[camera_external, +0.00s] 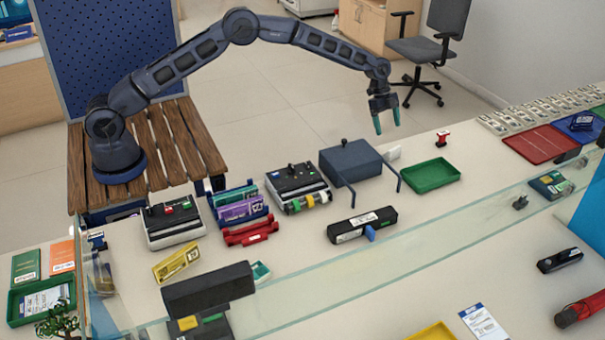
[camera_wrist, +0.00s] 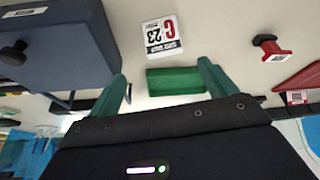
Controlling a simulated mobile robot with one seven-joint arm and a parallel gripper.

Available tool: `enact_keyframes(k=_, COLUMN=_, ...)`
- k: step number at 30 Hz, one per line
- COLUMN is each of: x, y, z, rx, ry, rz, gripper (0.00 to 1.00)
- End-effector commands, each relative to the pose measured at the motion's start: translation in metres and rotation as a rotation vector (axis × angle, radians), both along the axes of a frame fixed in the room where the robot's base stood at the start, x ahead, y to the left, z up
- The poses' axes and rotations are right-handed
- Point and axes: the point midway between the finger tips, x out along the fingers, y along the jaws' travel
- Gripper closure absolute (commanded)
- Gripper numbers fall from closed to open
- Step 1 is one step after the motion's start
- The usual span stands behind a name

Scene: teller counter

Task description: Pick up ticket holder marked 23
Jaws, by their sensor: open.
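The ticket holder marked 23 (camera_wrist: 162,37) shows in the wrist view as a small white block with a red C and a black 23. In the external view, a small white block (camera_external: 393,153) just right of the dark blue box appears to be this holder. My gripper (camera_external: 387,121) is open and empty, with green fingers pointing down, raised above the back of the counter near the holder. In the wrist view the holder lies beyond the fingertips of my gripper (camera_wrist: 163,72), apart from them and roughly centred between them.
The dark blue box (camera_external: 350,160) stands close left of the holder. An empty green tray (camera_external: 430,175) is to its right, nearer the glass. A red stamp (camera_external: 443,137) stands farther right, with bare counter around it. A glass screen runs along the counter.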

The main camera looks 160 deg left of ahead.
Motion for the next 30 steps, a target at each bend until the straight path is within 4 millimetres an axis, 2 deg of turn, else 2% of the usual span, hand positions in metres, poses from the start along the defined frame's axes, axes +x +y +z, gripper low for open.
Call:
enact_keyframes(k=5, x=-0.003, y=0.004, z=-0.011, rx=0.0, ry=-0.003, rz=0.002, gripper=0.16)
enact_keyframes(k=15, x=0.014, y=0.008, z=-0.052, rx=0.0, ry=-0.002, rz=0.002, gripper=0.16)
enact_keyframes(k=23, x=0.02, y=0.01, z=-0.066, rx=0.001, ry=-0.002, rz=0.001, gripper=0.16)
enact_keyframes(k=30, x=0.031, y=0.014, z=-0.097, rx=-0.001, ry=-0.001, rz=0.001, gripper=0.16)
